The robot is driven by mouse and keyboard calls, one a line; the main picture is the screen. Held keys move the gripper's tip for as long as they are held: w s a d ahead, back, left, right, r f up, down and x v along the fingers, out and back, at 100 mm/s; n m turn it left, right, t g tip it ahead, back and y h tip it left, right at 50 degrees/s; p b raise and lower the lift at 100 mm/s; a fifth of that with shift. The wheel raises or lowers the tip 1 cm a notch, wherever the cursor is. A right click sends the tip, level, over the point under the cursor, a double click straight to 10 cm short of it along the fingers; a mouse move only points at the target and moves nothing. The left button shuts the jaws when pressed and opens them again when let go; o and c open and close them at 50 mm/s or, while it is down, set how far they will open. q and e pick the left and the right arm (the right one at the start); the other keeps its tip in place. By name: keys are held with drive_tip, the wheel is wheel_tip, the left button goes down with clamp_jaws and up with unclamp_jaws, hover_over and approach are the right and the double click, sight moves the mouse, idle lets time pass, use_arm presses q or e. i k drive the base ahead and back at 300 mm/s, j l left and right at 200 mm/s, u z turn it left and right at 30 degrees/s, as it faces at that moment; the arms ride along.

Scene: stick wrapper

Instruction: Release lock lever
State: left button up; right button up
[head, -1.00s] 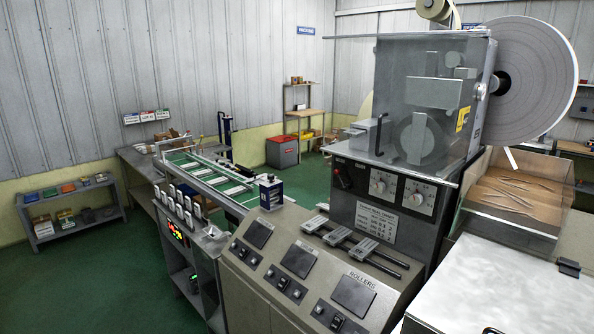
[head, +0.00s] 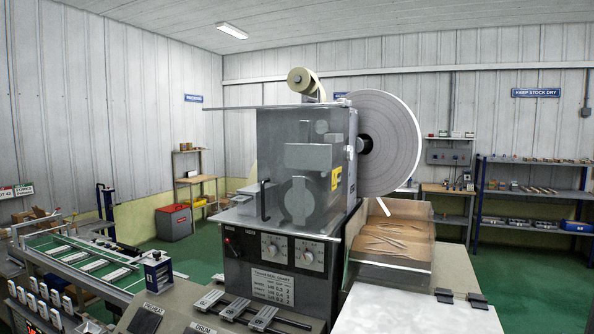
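No part is plainly marked as the lock lever, and I cannot tell which one it is. The wrapping machine (head: 300,150) stands in the middle with a clear-fronted housing. A large white paper reel (head: 395,150) is mounted on its right side, with a dark hub (head: 365,145) at the centre. A black upright handle (head: 263,200) is on the housing's left front. Below are a black-and-red switch (head: 229,242) and two dials (head: 271,249). Several grey sliding blocks (head: 236,309) sit on rails at the bottom. Neither gripper is in view.
A clear-sided bin (head: 390,240) of wooden sticks stands right of the machine, behind a white-topped surface (head: 420,312). A green conveyor (head: 90,262) is at the left. Shelves (head: 535,192) stand at the back right. Green floor is open between.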

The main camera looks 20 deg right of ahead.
sight(239, 254)
drive_tip(key=i+j+z, duration=0.7)
drive_tip(key=j, duration=0.35)
drive_tip(key=i+j+z, duration=0.45)
drive_tip(key=j, duration=0.45)
